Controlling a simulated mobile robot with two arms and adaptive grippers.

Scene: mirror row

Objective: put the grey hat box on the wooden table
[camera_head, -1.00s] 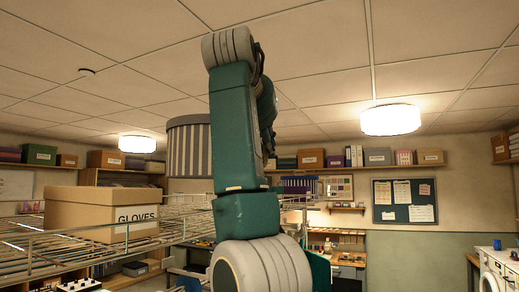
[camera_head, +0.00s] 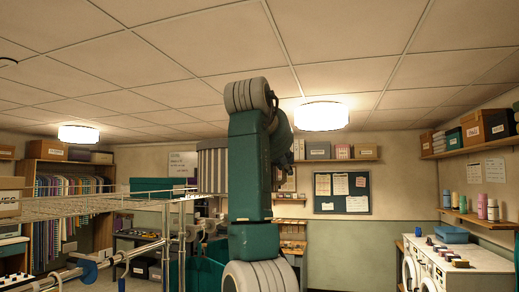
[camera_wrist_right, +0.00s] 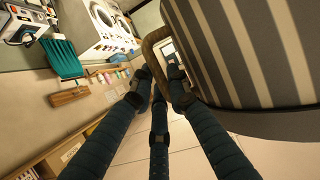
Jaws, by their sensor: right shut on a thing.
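The grey hat box (camera_head: 213,168) has grey and pale vertical stripes. In the head view it is beside my right forearm, which hides part of it. In the right wrist view the hat box (camera_wrist_right: 245,50) fills the upper right, with a brown loop handle at its side. My right gripper (camera_wrist_right: 159,84) is shut on this handle, and the box hangs off the floor. In the head view my forearm hides the gripper's fingers. My left gripper is not in view. A wooden worktop (camera_head: 292,226) shows at the back; I cannot tell if it is the task's table.
A wire rack (camera_head: 80,205) with metal posts stands on the left, close to the hat box. White washers (camera_head: 455,262) with small items on top stand at the right. Shelves with boxes line the walls. Pale floor shows in the wrist view.

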